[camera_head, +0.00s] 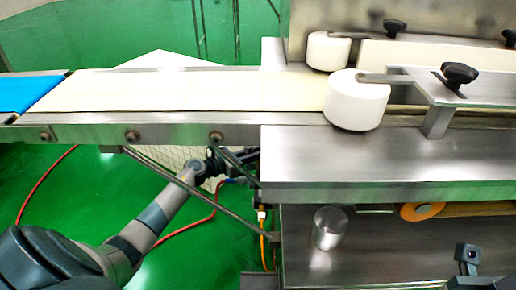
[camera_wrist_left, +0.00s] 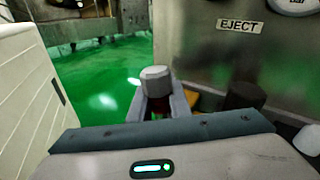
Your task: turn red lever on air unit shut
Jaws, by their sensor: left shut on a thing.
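My left arm reaches in from the lower left in the head view, and my left gripper (camera_head: 222,163) is under the conveyor, partly hidden by the frame and brace. In the left wrist view my left gripper (camera_wrist_left: 160,103) is shut on a small part with a pale grey rounded top (camera_wrist_left: 155,73). A little dark red shows between and beside the fingers, at the red lever (camera_wrist_left: 178,88); most of it is hidden. The rest of the air unit is hard to make out.
A steel panel with an EJECT label (camera_wrist_left: 240,25) and a dial stands right of the gripper. A white ribbed box (camera_wrist_left: 28,90) is at left. Above is the conveyor (camera_head: 170,92); a red hose (camera_head: 190,228) lies on the green floor. A metal cup (camera_head: 329,228) stands on a lower shelf.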

